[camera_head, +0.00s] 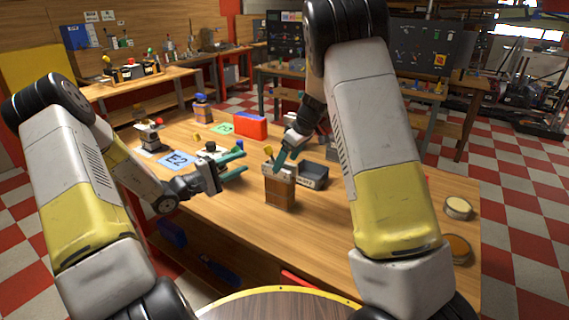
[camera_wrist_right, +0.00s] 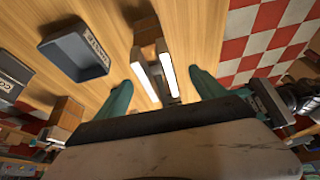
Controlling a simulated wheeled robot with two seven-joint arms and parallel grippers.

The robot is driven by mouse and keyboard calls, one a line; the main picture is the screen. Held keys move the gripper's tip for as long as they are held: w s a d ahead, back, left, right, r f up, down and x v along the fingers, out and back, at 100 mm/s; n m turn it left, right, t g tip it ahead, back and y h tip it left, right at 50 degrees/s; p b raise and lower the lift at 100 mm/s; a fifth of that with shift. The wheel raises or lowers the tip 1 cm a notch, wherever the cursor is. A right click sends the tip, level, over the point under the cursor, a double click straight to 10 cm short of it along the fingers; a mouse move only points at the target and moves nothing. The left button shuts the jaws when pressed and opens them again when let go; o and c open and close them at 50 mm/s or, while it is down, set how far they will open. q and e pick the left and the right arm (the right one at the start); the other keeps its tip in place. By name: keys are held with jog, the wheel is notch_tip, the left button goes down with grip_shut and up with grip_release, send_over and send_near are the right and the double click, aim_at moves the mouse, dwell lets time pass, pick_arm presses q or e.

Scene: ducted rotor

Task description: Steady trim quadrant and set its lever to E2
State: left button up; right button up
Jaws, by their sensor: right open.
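A blue card marked E2 (camera_head: 177,160) lies flat on the left of the wooden table. Beyond it stands a small device with a pale base and dark top (camera_head: 150,138). I cannot tell for sure which thing is the trim quadrant. A brown wooden block with a pale top (camera_head: 280,192) stands upright at mid-table; its two white strips show in the right wrist view (camera_wrist_right: 155,78). My left gripper (camera_head: 243,160) is open and empty, left of the block. My right gripper (camera_head: 280,160) is open over the block, with its green fingers (camera_wrist_right: 179,85) apart on either side of it.
A dark grey tray (camera_head: 313,177) stands right of the block. A red box (camera_head: 250,127), a green card (camera_head: 222,129) and a blue-topped bottle (camera_head: 202,107) stand or lie farther back. Round tins (camera_head: 458,208) sit near the right edge. The front of the table is clear.

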aim_at(277, 178)
jog(key=f, duration=0.1)
jog(key=w+a+f, duration=0.1)
jog(key=shift+w+f+n, duration=0.2)
jog(key=shift+f+n, duration=0.1)
jog(key=shift+n, duration=0.1)
jog(key=x, duration=0.7)
jog(key=shift+f, duration=0.15)
jog(key=shift+c, duration=0.4)
grip_shut()
